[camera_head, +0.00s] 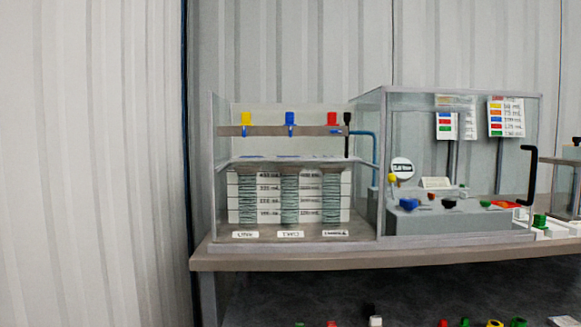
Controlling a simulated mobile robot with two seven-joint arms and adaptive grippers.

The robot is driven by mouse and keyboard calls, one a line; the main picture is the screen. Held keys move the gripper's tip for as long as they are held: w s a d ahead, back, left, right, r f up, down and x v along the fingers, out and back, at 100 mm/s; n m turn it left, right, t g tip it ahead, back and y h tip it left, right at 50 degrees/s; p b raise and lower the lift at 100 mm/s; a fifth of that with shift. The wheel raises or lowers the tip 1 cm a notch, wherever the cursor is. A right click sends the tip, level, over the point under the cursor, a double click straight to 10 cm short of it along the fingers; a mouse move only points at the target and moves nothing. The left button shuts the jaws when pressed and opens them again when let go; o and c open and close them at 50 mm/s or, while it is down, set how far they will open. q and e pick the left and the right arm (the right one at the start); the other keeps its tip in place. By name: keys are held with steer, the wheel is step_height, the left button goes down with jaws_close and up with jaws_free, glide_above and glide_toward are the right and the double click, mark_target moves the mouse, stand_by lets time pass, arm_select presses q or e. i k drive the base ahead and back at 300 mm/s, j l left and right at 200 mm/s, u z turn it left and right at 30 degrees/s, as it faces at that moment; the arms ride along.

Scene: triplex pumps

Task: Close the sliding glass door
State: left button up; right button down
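A glass-walled case stands on a table in the head view. The sliding glass door (470,155) appears as a clear pane over the right section of the case. A black bent handle (530,175) shows at its right side. The front of the left section (225,190), with several ribbed columns (289,197) and yellow, blue and red valves, appears uncovered, but clear glass makes this hard to tell. Neither of my grippers is in view.
The table (290,260) has its left end near a corrugated wall (90,160). A grey box (450,222) with coloured knobs sits behind the pane. White and green parts (545,226) lie at the right.

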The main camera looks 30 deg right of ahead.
mark_target(444, 96)
steer(key=z, duration=2)
steer(key=i+l+u, duration=0.1)
steer(key=i+l, duration=0.3)
steer(key=i, duration=0.05)
